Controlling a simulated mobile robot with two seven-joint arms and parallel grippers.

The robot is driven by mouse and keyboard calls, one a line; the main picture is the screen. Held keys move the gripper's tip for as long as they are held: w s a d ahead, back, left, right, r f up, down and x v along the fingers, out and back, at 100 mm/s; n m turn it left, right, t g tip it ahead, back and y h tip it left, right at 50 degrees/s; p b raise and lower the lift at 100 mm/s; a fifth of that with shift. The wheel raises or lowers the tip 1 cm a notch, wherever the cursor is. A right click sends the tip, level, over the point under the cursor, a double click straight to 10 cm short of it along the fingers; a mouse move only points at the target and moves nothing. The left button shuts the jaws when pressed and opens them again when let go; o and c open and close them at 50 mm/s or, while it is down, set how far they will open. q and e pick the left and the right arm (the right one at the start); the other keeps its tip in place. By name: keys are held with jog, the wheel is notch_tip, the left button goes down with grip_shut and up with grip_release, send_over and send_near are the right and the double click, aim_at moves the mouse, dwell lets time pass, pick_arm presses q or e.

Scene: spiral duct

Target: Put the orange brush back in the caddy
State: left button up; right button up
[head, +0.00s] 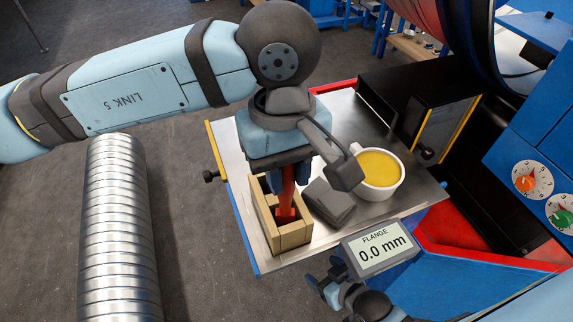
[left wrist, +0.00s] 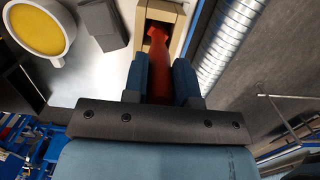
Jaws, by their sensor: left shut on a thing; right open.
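The orange brush (head: 286,206), which looks red-orange, is upright between the fingers of my left gripper (head: 288,182). My left gripper is shut on its handle, above the wooden caddy (head: 292,240). The brush's lower end shows within the caddy's walls; I cannot tell whether it touches the bottom. In the left wrist view the brush (left wrist: 159,62) runs from between the blue fingers (left wrist: 161,80) into the caddy (left wrist: 182,32). My right gripper (head: 326,280) is open and empty at the bottom of the head view, below the table's front edge.
The caddy stands on a metal table (head: 240,200) near its front left corner. A dark grey block (head: 328,202) and a white cup of yellow contents (head: 379,172) stand to its right. A flange display (head: 380,248) is in front. A spiral duct (head: 118,230) lies left.

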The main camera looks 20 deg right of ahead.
pick_arm(q)
jog(key=shift+f+b, duration=0.25)
jog(key=shift+b, duration=0.15)
jog(key=o, duration=0.9)
jog(key=shift+r, duration=0.1)
jog(key=shift+r, duration=0.1)
jog(key=r, duration=0.3)
jog(key=w+r+b, duration=0.1)
jog(key=r, duration=0.7)
jog(key=shift+w+b, duration=0.15)
jog(key=shift+b, duration=0.15)
jog(key=shift+r, duration=0.5)
